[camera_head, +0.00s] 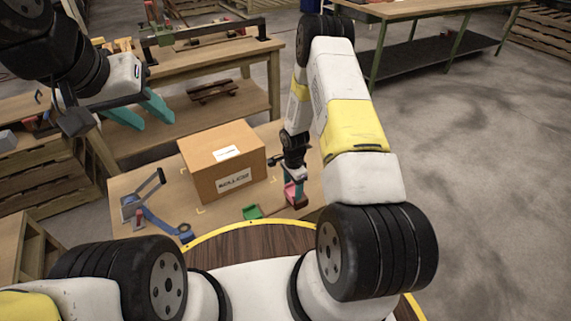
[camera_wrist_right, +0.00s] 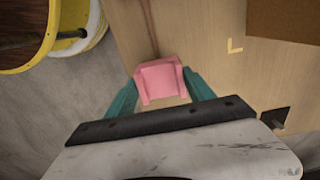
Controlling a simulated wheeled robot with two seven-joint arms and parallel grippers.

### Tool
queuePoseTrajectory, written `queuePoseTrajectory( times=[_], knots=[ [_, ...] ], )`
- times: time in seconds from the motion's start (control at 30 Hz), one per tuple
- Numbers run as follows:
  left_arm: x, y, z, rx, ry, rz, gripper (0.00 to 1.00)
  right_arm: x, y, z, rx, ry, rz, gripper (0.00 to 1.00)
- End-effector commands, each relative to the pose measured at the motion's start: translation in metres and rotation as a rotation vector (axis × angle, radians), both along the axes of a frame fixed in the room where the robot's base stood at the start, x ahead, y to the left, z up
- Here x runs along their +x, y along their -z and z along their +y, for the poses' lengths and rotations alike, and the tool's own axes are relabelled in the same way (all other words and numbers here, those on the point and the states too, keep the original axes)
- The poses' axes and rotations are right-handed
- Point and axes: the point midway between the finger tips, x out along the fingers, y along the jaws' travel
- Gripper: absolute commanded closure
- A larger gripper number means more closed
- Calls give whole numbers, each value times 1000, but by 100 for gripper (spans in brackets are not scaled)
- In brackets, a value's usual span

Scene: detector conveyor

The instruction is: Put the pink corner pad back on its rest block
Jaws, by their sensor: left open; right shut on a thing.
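The pink corner pad (camera_head: 291,193) is between the teal fingers of my right gripper (camera_head: 294,186), at the right front part of the work table. In the right wrist view the pink pad (camera_wrist_right: 159,80) sits between both fingertips of my right gripper (camera_wrist_right: 160,88), which is shut on it. A small dark red-brown block (camera_head: 298,210) shows just under the pad in the head view; I cannot tell whether they touch or whether it is the rest block. My left gripper (camera_head: 141,112) is open and empty, raised at the upper left.
A cardboard box (camera_head: 233,184) with white labels stands mid-table (camera_head: 128,185), with yellow corner marks around it. A green piece (camera_head: 252,212) lies near the front edge. A blue tool (camera_head: 160,222) with a dark handle is at the left front. A bench (camera_head: 225,54) stands behind.

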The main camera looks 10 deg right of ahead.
Motion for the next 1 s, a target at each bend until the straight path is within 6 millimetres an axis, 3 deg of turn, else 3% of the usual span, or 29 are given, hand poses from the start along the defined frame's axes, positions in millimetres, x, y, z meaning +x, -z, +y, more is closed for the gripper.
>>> queuePoseTrajectory(
  times=[0.97,1.0],
  knots=[
    [0,0,0,0,0,0,59,0,24,0,-1,0,0,82],
    [0,0,0,0,0,0,59,0,25,0,-1,0,0,37]
  ],
)
